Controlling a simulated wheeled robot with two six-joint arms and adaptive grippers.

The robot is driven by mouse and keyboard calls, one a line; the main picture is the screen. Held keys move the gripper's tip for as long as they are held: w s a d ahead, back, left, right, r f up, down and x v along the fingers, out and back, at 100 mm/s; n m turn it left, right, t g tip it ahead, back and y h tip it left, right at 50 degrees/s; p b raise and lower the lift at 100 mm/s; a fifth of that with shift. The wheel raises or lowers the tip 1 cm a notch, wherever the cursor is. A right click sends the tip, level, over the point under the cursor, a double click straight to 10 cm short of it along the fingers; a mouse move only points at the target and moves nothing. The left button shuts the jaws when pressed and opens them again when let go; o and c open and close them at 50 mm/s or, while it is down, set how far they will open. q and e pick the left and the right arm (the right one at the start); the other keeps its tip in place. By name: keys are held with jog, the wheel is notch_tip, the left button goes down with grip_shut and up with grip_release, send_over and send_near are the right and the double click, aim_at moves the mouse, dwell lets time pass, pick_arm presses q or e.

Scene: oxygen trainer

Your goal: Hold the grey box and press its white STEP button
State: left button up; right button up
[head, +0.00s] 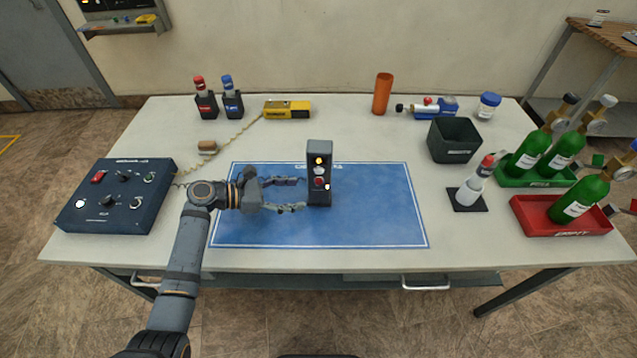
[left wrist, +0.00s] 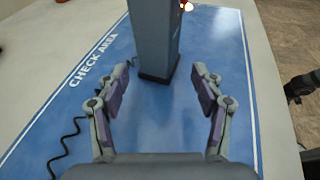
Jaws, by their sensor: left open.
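The grey box (head: 319,190) stands upright on the blue check area mat (head: 375,220). Its front carries a lit amber lamp near the top, a white button (head: 319,171) below it and a red button under that. In the left wrist view the lower part of the grey box (left wrist: 155,40) stands ahead, between and beyond the fingertips. My left gripper (head: 298,194) is open just left of the box, its fingers pointing at the box's side. The left gripper also shows in the left wrist view (left wrist: 160,85), with nothing between its fingers.
A dark blue control panel (head: 117,195) sits at the left. A yellow device (head: 288,109) with a coiled cord lies behind the mat. A black bin (head: 454,140), a white bottle (head: 474,188) and green bottles in a red tray (head: 560,229) and a green tray stand right. The mat's right half is clear.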

aim_at(315, 193)
pick_arm(q)
jog(key=b+x, duration=0.1)
jog(key=x, duration=0.2)
jog(key=shift+w+d+f, duration=0.1)
jog(key=shift+d+f, duration=0.05)
jog(key=shift+f, duration=0.05)
jog(key=shift+p+x, duration=0.35)
jog(key=shift+x, duration=0.7)
jog(key=shift+w+d, duration=0.15)
jog(key=shift+d, duration=0.35)
jog(key=shift+d+f, duration=0.1)
pick_arm(e)
jog(key=shift+w+a+f, duration=0.2)
jog(key=shift+f, duration=0.45)
jog(key=shift+a, duration=0.1)
pick_arm(q)
jog(key=shift+c, duration=0.3)
jog(key=c, duration=0.7)
jog(key=shift+c, duration=0.5)
jog(key=shift+c, duration=0.2)
pick_arm(e)
jog(key=shift+d, duration=0.3)
